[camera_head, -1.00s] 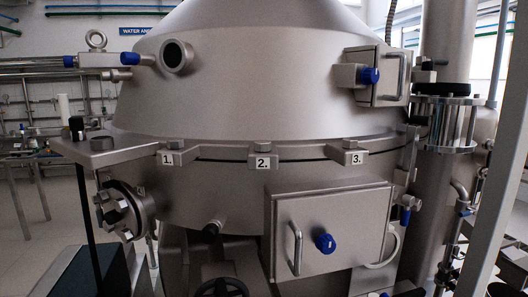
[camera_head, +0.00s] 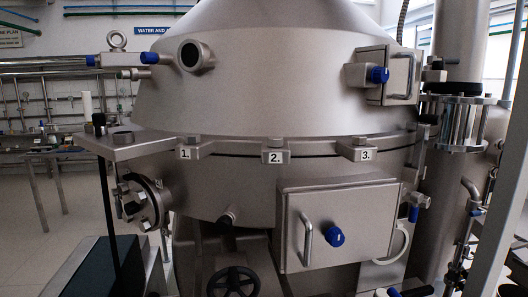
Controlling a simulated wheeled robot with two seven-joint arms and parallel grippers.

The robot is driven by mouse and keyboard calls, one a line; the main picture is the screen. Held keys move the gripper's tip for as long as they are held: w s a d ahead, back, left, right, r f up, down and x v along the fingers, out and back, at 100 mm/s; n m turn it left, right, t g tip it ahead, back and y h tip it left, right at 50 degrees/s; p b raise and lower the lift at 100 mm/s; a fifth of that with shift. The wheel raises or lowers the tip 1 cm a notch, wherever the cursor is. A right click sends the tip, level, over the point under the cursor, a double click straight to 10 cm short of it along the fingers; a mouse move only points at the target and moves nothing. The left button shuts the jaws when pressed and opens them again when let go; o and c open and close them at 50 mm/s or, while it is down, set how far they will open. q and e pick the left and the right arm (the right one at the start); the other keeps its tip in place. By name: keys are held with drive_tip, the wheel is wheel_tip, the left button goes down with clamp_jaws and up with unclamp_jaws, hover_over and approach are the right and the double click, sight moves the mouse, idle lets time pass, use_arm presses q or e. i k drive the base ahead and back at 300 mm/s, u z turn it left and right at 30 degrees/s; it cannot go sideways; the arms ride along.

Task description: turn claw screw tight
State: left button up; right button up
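The grey metal separator (camera_head: 270,100) fills the middle of the head view. Three claw clamps sit along its seam: claw 1 (camera_head: 196,148), claw 2 (camera_head: 277,151) and claw 3 (camera_head: 358,148), each with a numbered label and a screw head on top. The screw heads are too small to tell whether they are tight. Neither of my grippers is in view.
A lower box door with a handle and blue knob (camera_head: 334,236) juts out at the front. A flat plate (camera_head: 125,145) on a black post stands at the left. A round flange (camera_head: 143,202) sticks out under it.

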sight(425, 204)
drive_tip(key=k, duration=0.9)
drive_tip(key=u, duration=0.6)
drive_tip(key=i, duration=0.95)
drive_tip(key=z, duration=0.6)
drive_tip(key=k, duration=1.75)
drive_tip(key=z, duration=1.3)
drive_tip(key=i, duration=1.4)
drive_tip(key=z, duration=0.45)
drive_tip(key=i, duration=1.6)
drive_tip(key=u, duration=0.85)
